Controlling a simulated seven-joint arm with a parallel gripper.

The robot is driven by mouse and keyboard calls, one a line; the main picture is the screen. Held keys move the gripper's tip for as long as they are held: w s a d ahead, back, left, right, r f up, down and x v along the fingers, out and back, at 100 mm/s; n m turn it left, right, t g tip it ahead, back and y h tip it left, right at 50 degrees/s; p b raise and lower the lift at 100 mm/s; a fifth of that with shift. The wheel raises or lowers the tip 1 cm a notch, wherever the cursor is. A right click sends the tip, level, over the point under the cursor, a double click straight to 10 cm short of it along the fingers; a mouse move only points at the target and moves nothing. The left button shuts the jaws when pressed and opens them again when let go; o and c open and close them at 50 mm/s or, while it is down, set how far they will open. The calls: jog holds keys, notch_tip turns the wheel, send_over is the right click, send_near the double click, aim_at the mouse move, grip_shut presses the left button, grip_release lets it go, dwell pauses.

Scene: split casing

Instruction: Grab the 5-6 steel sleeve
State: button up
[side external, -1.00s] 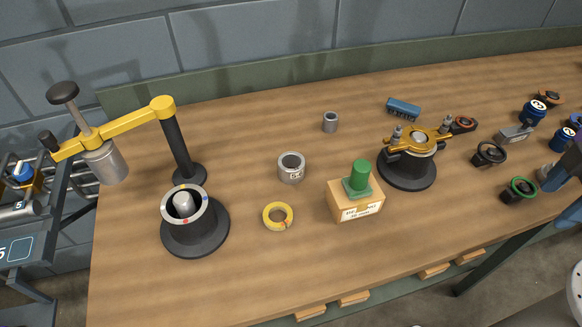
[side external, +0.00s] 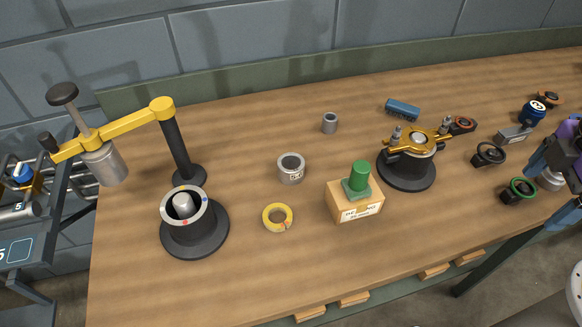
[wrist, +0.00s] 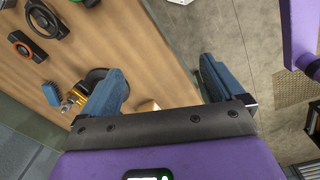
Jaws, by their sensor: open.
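A short grey steel sleeve (side external: 291,169) with a small white label stands upright near the middle of the bench; the label is too small to read surely. A smaller plain grey sleeve (side external: 330,123) stands behind it to the right. My gripper (side external: 556,176) is at the right edge in the side view, far from both sleeves. In the wrist view my gripper (wrist: 163,90) has its two blue fingers spread wide with nothing between them. Neither sleeve can be made out in the wrist view.
A wooden box with a green plug (side external: 357,206), a yellow ring (side external: 278,217) and a clamped black fixture (side external: 407,168) stand around the sleeves. A yellow-armed press (side external: 126,127) with a black base is at left. Several knobs and blue parts lie at right.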

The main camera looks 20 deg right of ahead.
jog(key=w+a+f+n+t+h, duration=0.1)
jog(key=w+a+n+t+h, duration=0.15)
jog(key=w+a+n, duration=0.55)
jog(key=w+a+f+n+t+h, duration=0.1)
jog(key=w+a+f+t+h, duration=0.15)
jog(key=w+a, duration=0.65)
jog(key=s+a+f+n+t+h, duration=0.1)
jog(key=a+f+n+t, duration=0.25)
jog(key=a, duration=0.75)
jog(key=s+a+f+n+t, duration=0.1)
jog(key=a+f+n+t, duration=0.3)
jog(key=a, duration=0.8)
send_near(292, 160)
jog(key=shift+w+d+r+n+g, duration=0.2)
jog(key=shift+w+d+n+g, duration=0.05)
jog(key=shift+w+d+g, duration=0.25)
jog(key=shift+a+x, duration=0.15)
jog(key=shift+x, duration=1.1)
jog(key=shift+a+x, duration=0.1)
jog(key=shift+x, duration=1.15)
jog(key=shift+f, duration=0.1)
jog(key=c, duration=1.3)
jog(key=shift+w, duration=0.1)
jog(key=c, duration=0.3)
